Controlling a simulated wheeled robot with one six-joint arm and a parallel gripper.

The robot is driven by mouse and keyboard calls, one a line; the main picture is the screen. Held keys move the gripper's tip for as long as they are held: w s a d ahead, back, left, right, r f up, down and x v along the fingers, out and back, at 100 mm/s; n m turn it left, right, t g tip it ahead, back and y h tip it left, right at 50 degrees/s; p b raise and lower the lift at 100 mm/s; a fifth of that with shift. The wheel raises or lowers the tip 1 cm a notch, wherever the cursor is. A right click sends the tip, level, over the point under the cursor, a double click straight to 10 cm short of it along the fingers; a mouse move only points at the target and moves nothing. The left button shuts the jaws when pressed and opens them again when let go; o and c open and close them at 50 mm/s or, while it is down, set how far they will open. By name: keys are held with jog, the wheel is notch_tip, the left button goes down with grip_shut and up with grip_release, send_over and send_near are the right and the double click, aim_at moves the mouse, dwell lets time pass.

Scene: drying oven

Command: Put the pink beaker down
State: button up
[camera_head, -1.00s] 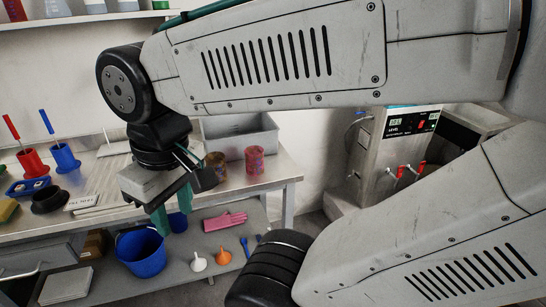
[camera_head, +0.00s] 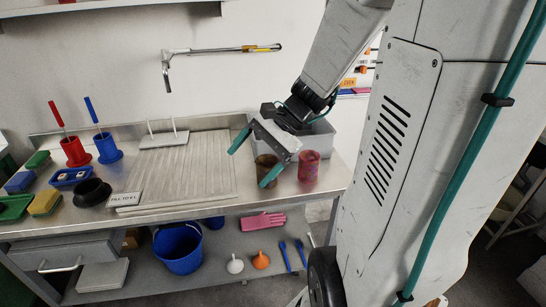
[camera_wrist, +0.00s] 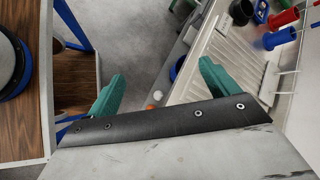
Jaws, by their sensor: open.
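The pink beaker (camera_head: 308,166) stands upright near the right end of the steel bench (camera_head: 215,209) in the head view. A brown beaker (camera_head: 266,168) stands just left of it, partly behind a finger of my gripper. My gripper (camera_head: 254,159) is open, its green fingers spread, in front of and left of the beakers. In the wrist view my gripper (camera_wrist: 162,88) has nothing between its fingers, and neither beaker can be made out there.
A grey bin (camera_head: 325,141) stands behind the beakers. A ribbed drying board (camera_head: 185,170) and a small sign (camera_head: 124,199) lie to the left. Bare bench shows around the pink beaker.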

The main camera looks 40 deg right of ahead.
jog(key=w+d+f+m+t, duration=0.35)
jog(key=d+m, duration=0.35)
jog(key=d, duration=0.3)
jog(key=m+t+h, duration=0.6)
jog(key=m, duration=0.6)
send_near(302, 157)
jog(key=shift+w+f, duration=0.2)
jog(key=shift+f, duration=0.4)
jog(key=shift+w+f+t, duration=0.2)
jog(key=shift+w+t, duration=0.05)
jog(key=x, duration=0.7)
jog(key=shift+w+a+r, duration=0.1)
jog(key=shift+a+r, duration=0.25)
jog(key=shift+r, duration=0.1)
jog(key=c, duration=1.2)
jog(key=shift+o, duration=0.2)
jog(key=shift+r, duration=0.1)
